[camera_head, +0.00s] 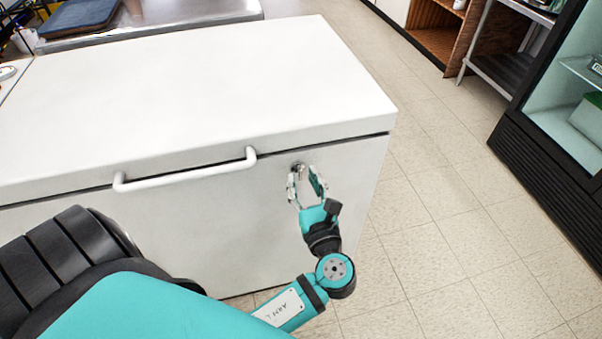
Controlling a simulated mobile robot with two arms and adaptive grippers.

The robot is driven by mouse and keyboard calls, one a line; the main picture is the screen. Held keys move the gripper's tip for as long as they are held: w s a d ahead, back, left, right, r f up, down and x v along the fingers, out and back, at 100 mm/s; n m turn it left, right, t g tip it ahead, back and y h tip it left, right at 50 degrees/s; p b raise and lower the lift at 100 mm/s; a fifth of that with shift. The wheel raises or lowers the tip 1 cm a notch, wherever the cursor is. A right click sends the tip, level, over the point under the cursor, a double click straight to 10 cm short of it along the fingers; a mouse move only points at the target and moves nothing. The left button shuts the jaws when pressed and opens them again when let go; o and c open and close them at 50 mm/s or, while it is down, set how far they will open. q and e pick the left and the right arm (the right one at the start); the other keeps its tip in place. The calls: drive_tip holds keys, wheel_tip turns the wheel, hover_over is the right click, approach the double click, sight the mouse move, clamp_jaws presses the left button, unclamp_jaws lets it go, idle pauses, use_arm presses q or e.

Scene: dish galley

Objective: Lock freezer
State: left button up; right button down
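The white chest freezer (200,90) stands in front of me with its lid down. A long white handle (185,178) runs along the lid's front edge. A small metal lock (299,167) sits on the front face, right of the handle and just under the lid. My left gripper (304,173) is at the lock, its fingers apart with a gap between them and the lock at their tips. I cannot tell whether a finger touches the lock, or whether a key is in it. My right gripper is not in view.
Bare tiled floor (450,220) lies right of the freezer. A dark-framed glass-front cabinet (545,165) stands at the far right. A wooden shelf unit (435,28) and a metal rack (500,70) stand at the back. A metal counter (170,15) adjoins the freezer's far side.

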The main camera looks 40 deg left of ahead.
sight(299, 171)
use_arm(q)
drive_tip(key=shift+x, duration=1.3)
clamp_jaws()
